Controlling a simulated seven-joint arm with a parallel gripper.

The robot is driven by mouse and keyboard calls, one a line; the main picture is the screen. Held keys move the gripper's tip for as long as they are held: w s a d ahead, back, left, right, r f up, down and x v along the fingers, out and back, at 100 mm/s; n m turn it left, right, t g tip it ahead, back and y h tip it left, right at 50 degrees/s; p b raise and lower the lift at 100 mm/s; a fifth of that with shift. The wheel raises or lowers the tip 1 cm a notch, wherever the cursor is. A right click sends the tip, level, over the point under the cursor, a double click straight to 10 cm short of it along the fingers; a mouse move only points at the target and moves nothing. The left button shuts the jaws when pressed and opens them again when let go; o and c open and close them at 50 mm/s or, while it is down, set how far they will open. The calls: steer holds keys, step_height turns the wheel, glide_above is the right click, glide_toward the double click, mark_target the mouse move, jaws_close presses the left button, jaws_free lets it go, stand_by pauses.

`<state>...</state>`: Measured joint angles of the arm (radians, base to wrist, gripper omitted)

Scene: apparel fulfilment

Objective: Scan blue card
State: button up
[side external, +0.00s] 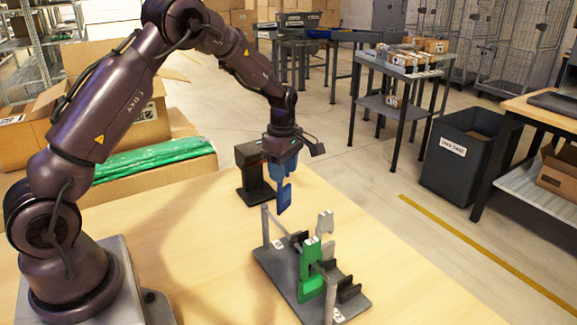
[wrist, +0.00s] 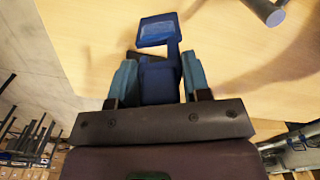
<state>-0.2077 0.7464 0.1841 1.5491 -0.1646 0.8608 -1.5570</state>
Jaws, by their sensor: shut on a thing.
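In the side external view my gripper (side external: 283,172) is shut on the blue card (side external: 284,199), which hangs below the fingers above the table. In the wrist view the card (wrist: 158,31) has a flat blue face at its far end, and its stem (wrist: 158,82) lies between my teal fingers. A black stand device with a reddish part, perhaps the scanner (side external: 251,183), stands on the table just left of and behind the card. The card looks apart from it, though the depth gap is hard to tell.
A dark rack (side external: 269,262) with posts and a rail stands on the wooden table (side external: 190,260), in front of the gripper. A green card (side external: 310,272) and a grey card (side external: 325,224) are in it. The table left of the rack is clear. Boxes with green packets (side external: 150,160) lie behind.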

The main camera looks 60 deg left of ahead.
stand_by(0.5)
steer(key=d+r, duration=0.4)
steer(key=r, duration=0.1)
steer(key=shift+r, duration=0.3)
steer(key=shift+d, duration=0.1)
